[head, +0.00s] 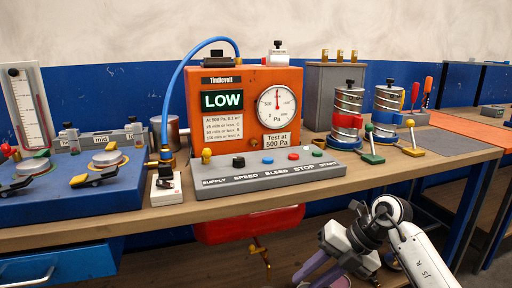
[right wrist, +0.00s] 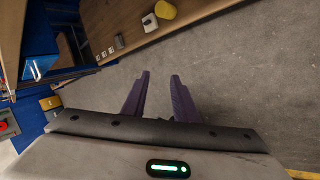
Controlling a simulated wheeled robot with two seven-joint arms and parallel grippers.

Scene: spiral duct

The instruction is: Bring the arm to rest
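My right arm comes in at the lower right of the head view, in front of the bench and below its top. Its gripper (head: 312,274) has purple fingers that point down and to the left. In the right wrist view the two fingers of this gripper (right wrist: 160,76) stand apart with only grey floor showing between them, so it is open and empty. It touches nothing that I can see. My left arm and gripper are not in view.
The wooden bench (head: 420,165) carries an orange tester (head: 245,75) with a grey button panel (head: 270,172), a blue fixture (head: 100,185) and several metal cylinders. Floor (right wrist: 235,85) beneath the gripper is clear.

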